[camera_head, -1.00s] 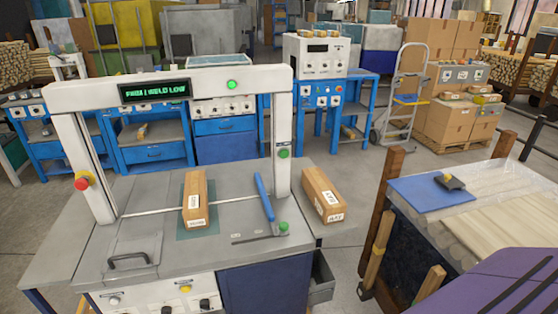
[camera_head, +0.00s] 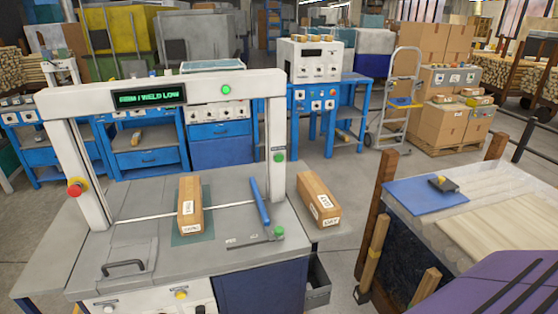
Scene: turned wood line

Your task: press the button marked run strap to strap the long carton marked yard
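The strapping machine has a white arch (camera_head: 270,120) over a grey top. A green-lit display (camera_head: 150,97) on the arch ends in words like "WELD LOW". One long brown carton (camera_head: 190,207) lies under the arch, across the strap line. Front panel controls include a yellow button (camera_head: 181,294). A red button (camera_head: 76,187) is on the left post and a green one (camera_head: 279,157) on the right post. No "run strap" marking is legible. Neither gripper is in view.
Blue benches (camera_head: 225,130), a hand truck (camera_head: 400,95) and stacked boxes (camera_head: 440,122) stand behind. Open floor lies between.

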